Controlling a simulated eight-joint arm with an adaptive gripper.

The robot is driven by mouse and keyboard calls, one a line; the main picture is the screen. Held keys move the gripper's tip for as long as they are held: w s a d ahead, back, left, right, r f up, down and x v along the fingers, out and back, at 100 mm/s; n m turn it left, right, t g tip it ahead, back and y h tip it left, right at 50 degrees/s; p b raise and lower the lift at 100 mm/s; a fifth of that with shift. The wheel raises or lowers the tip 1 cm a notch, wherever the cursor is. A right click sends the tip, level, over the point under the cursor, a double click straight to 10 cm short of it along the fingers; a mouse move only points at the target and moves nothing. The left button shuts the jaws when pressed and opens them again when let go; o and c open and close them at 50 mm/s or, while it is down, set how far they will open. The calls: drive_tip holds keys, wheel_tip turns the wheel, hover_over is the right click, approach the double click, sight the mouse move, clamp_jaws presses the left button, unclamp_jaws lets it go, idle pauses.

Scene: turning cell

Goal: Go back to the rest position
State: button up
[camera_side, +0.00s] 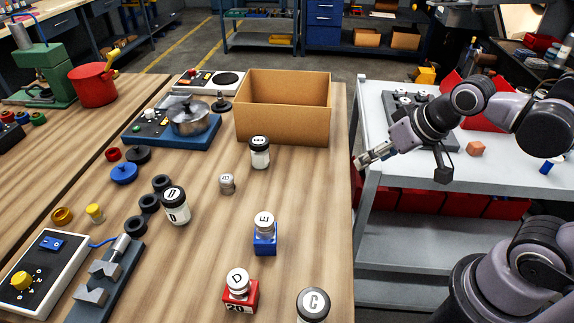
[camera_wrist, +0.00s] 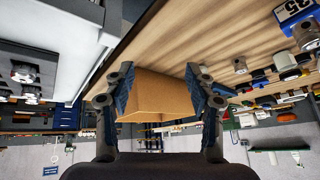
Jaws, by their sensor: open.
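My gripper (camera_side: 364,161) is open and empty in the side view. It hangs in the air by the right edge of the wooden table, beside the white-topped bench (camera_side: 393,166). In the wrist view, my gripper (camera_wrist: 158,88) shows two fingers spread apart. The open cardboard box (camera_wrist: 157,100) shows between them, some way beyond the fingertips. In the side view the cardboard box (camera_side: 285,112) stands at the back right of the wooden table (camera_side: 205,250), to the left of my gripper and apart from it.
Jars and lettered weights stand on the table, among them a jar (camera_side: 260,152) in front of the box, a blue block (camera_side: 265,242) and a red block (camera_side: 240,297). A pot (camera_side: 188,118) sits on a blue base. Red bins (camera_side: 445,199) line the bench below.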

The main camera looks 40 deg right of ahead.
drive_tip(key=shift+s+d+f+n+t, duration=0.35)
drive_tip(key=shift+d+f+n, duration=0.2)
drive_tip(key=shift+d+n, duration=0.2)
